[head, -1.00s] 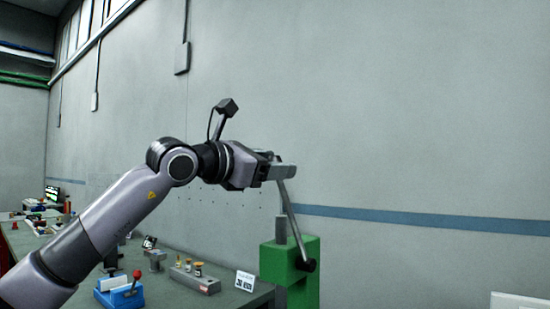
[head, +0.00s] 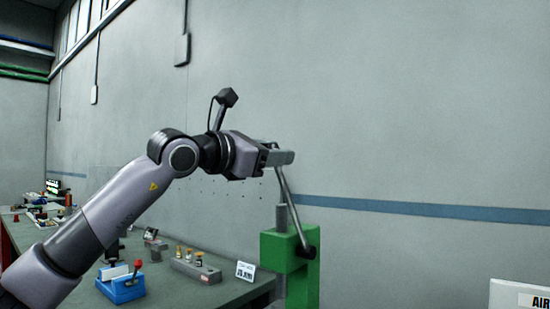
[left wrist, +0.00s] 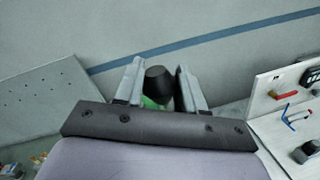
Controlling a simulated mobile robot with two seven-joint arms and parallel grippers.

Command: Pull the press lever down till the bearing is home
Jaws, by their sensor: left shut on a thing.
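The green press (head: 275,250) stands at the bench's right end. Its grey lever (head: 289,199) rises from a pivot at the press's right side and leans up to the left. My left gripper (head: 281,158) is shut on the lever's upper end. In the left wrist view, the lever's black knob (left wrist: 158,80) sits between the two fingers of the gripper (left wrist: 157,92). A grey ram (head: 281,217) sticks up from the press top. The bearing is out of view, as is the lower part of the press. My right gripper is not in view.
A bench (head: 210,290) runs along the wall, with a blue fixture (head: 122,287), a grey block (head: 196,269) holding small parts, and a white sign (head: 245,271). A white panel (head: 518,297) stands at the lower right. The space around the lever top is free.

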